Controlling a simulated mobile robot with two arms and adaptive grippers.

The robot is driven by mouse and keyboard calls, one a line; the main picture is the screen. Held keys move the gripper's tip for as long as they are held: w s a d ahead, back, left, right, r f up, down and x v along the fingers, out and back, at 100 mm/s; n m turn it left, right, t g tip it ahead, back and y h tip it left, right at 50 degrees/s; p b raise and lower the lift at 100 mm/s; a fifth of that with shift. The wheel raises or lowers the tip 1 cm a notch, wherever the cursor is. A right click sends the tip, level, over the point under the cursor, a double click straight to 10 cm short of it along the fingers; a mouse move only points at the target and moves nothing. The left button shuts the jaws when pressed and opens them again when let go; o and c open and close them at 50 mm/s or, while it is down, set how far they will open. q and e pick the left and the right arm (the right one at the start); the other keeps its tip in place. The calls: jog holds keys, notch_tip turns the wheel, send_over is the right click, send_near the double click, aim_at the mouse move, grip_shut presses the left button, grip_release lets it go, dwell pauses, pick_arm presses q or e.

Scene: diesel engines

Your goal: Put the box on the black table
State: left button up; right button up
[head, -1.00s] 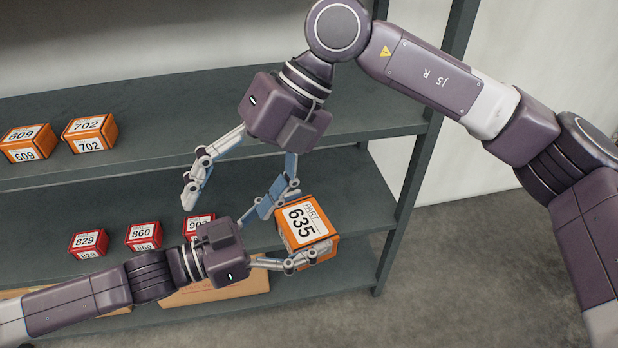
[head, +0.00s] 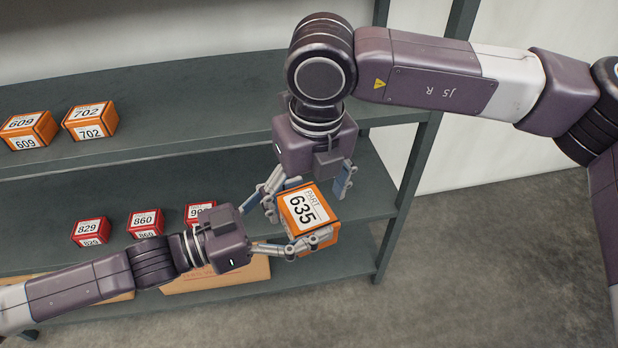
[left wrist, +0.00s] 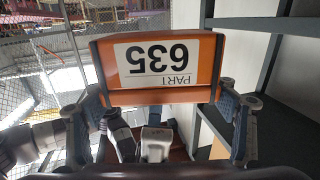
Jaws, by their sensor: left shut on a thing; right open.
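The orange box (head: 310,209) has a white label reading PART 635. My left gripper (head: 300,240) is shut on it and holds it in the air in front of the shelf unit. In the left wrist view the box (left wrist: 158,62) sits between the left gripper's fingers (left wrist: 160,112), its label upside down. My right gripper (head: 308,190) is open just behind and above the box, its fingers spread to either side of it. I cannot tell whether they touch it. No black table can be made out in the head view.
A dark grey shelf unit (head: 200,115) fills the left and middle. Orange boxes 609 (head: 27,130) and 702 (head: 90,122) stand on its upper shelf. Red boxes (head: 145,223) stand on the middle shelf, cardboard boxes (head: 215,276) lower down. The floor (head: 480,260) at right is clear.

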aim_at(306, 208)
pick_arm(q)
jog(key=shift+r, duration=0.15)
pick_arm(e)
jog(key=shift+w+a+f, duration=0.1)
jog(key=shift+f, duration=0.8)
jog(key=shift+w+a+f, duration=0.1)
jog(key=shift+f, duration=0.8)
jog(key=shift+c, duration=0.6)
jog(key=c, duration=1.5)
pick_arm(q)
jog(key=o, duration=1.7)
pick_arm(e)
jog(key=shift+c, duration=0.5)
